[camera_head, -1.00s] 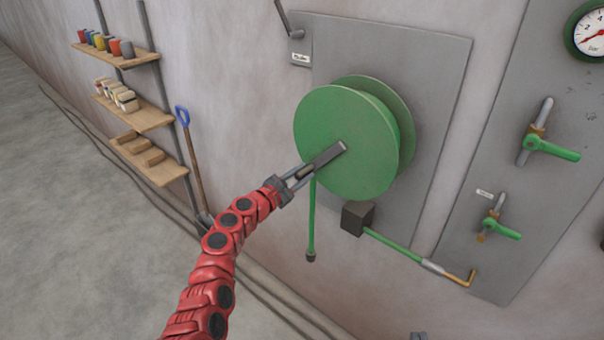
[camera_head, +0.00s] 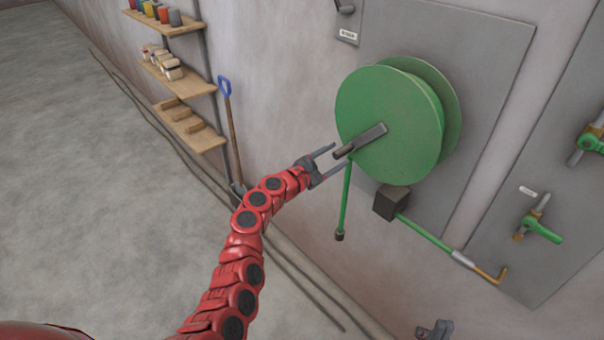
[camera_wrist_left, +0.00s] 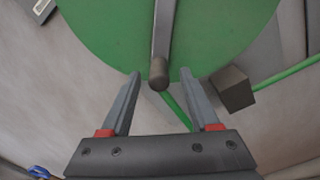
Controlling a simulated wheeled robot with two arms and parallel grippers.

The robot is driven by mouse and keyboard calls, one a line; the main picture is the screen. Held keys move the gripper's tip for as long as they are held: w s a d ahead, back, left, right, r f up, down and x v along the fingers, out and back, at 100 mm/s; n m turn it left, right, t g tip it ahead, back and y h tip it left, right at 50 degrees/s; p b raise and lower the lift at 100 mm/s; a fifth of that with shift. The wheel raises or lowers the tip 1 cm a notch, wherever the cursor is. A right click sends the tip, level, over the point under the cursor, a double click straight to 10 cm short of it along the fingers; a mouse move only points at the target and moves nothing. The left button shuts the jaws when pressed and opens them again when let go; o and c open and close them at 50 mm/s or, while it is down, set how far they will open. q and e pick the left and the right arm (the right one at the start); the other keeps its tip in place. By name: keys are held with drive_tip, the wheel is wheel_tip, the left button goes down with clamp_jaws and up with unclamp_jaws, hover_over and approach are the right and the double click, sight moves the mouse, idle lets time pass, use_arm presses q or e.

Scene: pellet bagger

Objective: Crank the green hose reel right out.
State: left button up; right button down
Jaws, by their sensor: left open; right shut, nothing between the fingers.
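The green hose reel (camera_head: 388,140) stands on a grey wall plate, its round face towards me. Its grey crank arm (camera_head: 368,138) runs from the hub down to the left and ends in a dark knob (camera_wrist_left: 158,74). My left gripper (camera_head: 340,155) is open at the crank's end. In the left wrist view the knob sits between its fingertips, with a gap on both sides. The green hose (camera_head: 346,195) hangs below the reel with a dark end fitting (camera_head: 339,236). My right gripper (camera_head: 434,329) is shut and empty at the bottom edge, partly cut off.
Green-handled valves (camera_head: 541,229) are on the panel at right. Shelves (camera_head: 190,130) and a blue-handled shovel (camera_head: 231,125) stand at left. The floor (camera_head: 110,210) at left is open.

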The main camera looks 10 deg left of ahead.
use_arm(q)
drive_tip(key=b+v, duration=0.3)
drive_tip(key=v, duration=1.2)
drive_tip(key=shift+b, duration=0.35)
drive_tip(key=n+p, duration=0.1)
drive_tip(key=n, duration=0.3)
approach(342, 152)
drive_tip(key=shift+w+d+f, duration=0.15)
drive_tip(key=shift+w, duration=0.4)
drive_tip(key=shift+w+d+f, duration=0.2)
drive_tip(key=shift+w, duration=0.35)
drive_tip(key=x, duration=0.7)
drive_tip(key=shift+f, duration=0.15)
drive_tip(key=shift+w+d+f, duration=0.1)
drive_tip(key=shift+w+d, duration=0.1)
drive_tip(key=shift+d, duration=0.05)
drive_tip(key=shift+w+d+n, duration=0.25)
drive_tip(key=shift+w+n, duration=0.05)
drive_tip(key=shift+w, duration=0.3)
